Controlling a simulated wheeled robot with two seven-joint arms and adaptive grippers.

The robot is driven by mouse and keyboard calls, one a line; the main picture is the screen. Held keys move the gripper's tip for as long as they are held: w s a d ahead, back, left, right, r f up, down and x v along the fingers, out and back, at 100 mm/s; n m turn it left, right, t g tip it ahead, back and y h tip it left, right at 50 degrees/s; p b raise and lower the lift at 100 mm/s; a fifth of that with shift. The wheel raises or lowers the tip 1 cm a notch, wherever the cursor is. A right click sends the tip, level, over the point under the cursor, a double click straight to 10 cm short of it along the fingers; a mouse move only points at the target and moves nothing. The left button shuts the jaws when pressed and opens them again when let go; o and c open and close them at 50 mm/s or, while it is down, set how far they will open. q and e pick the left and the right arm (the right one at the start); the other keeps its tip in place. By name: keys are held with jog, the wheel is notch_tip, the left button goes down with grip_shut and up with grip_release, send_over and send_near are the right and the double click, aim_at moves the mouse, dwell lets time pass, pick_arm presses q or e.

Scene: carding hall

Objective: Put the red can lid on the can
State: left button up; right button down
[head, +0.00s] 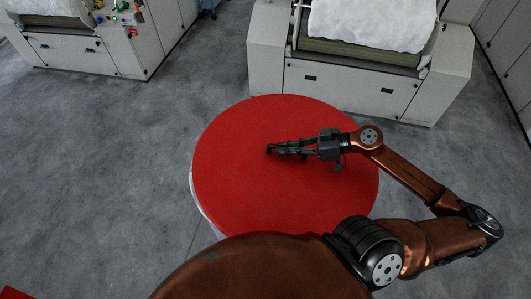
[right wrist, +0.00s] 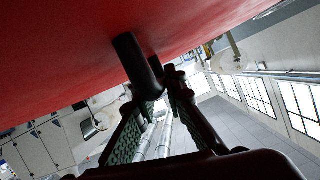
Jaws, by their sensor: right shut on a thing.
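The red can lid (head: 235,190) shows as a large red disc in the middle of the head view. It also fills the upper left of the right wrist view (right wrist: 60,60). A dark handle (right wrist: 133,58) stands out from it there. My right gripper (head: 270,149) reaches over the disc from the right, and its fingers (right wrist: 163,92) are shut on the handle. A pale sliver (head: 206,216), perhaps the can, shows below the disc's lower left edge. The rest of the can is hidden, and I cannot tell whether the lid touches it. My left gripper is out of view.
A grey machine (head: 350,88) with white fibre (head: 370,22) on top stands just behind the disc. Another machine (head: 85,57) with coloured buttons stands at the upper left. Grey floor (head: 100,170) is clear on the left. A red corner (head: 14,293) shows at the bottom left.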

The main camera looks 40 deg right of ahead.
aim_at(264, 146)
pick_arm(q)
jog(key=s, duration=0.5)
pick_arm(e)
jog(key=w, duration=0.2)
jog(key=w+f, duration=0.1)
jog(key=shift+w+a, duration=0.4)
jog(key=shift+w+a+f+p, duration=0.2)
jog(key=shift+w+f+p, duration=0.15)
jog(key=shift+w+f, duration=0.55)
jog(key=w+f, duration=0.1)
jog(key=f, duration=0.1)
jog(key=f+p, duration=0.1)
jog(key=f, duration=0.1)
jog(key=w+f, duration=0.1)
jog(key=f, duration=0.2)
jog(key=shift+w+a, duration=0.3)
jog(key=shift+f, duration=0.55)
pick_arm(q)
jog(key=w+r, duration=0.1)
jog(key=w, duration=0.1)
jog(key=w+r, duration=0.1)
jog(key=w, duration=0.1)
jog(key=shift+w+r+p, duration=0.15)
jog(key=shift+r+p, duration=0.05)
jog(key=shift+p, duration=0.15)
pick_arm(e)
jog(key=shift+f, duration=0.25)
